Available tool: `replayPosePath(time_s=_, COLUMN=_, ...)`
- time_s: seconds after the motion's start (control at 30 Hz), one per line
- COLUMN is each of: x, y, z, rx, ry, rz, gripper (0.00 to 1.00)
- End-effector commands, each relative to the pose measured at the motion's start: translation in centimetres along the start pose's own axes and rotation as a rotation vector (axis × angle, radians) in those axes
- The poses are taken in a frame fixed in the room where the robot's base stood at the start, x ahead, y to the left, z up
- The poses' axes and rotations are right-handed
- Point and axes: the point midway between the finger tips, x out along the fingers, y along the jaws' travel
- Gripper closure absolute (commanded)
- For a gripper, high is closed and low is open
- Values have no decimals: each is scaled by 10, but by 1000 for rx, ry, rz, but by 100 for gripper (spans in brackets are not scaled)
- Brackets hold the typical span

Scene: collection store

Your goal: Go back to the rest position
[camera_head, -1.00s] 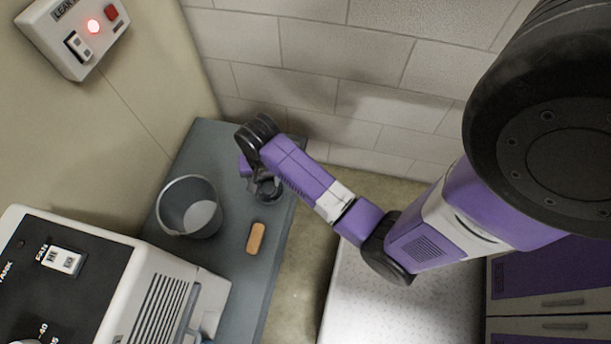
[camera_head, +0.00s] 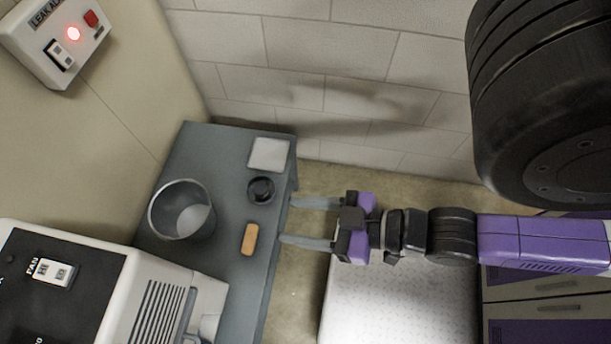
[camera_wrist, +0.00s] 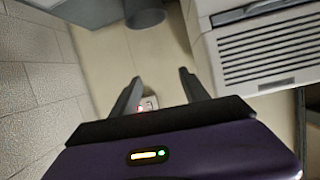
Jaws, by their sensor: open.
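My gripper (camera_head: 312,222) is open and empty, its two grey fingers pointing left, just off the right edge of the grey table (camera_head: 215,290). In the wrist view its fingers (camera_wrist: 158,92) stand apart with nothing between them. My purple and black arm reaches in from the right in the head view. On the table stand a grey bucket (camera_head: 158,228), a small round black object (camera_head: 261,190), a tan block (camera_head: 250,239) and a pale square plate (camera_head: 268,154). The gripper touches none of them.
A white machine (camera_head: 150,290) with a vent and a FAN switch stands at the lower left; it also shows in the wrist view (camera_wrist: 262,45). A leak alarm box (camera_head: 50,45) with a lit red lamp is on the wall. A block wall (camera_head: 330,95) lies behind.

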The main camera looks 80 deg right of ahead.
Motion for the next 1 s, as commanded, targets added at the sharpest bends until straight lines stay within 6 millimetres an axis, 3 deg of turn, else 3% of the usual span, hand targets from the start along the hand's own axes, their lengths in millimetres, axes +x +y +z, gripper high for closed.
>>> replayPosePath(time_s=0.1, x=-17, y=-4, z=-22, rx=-43, ry=53, rz=-23, gripper=47)
replayPosePath(time_s=0.2, x=-22, y=-6, z=-30, rx=-58, ry=74, rz=-30, gripper=47)
replayPosePath(time_s=0.5, x=-23, y=-6, z=-33, rx=-59, ry=78, rz=-30, gripper=47)
replayPosePath(time_s=0.77, x=-33, y=-7, z=-61, rx=-58, ry=77, rz=-29, gripper=47)
replayPosePath(time_s=1.0, x=-32, y=-7, z=-58, rx=-58, ry=77, rz=-29, gripper=47)
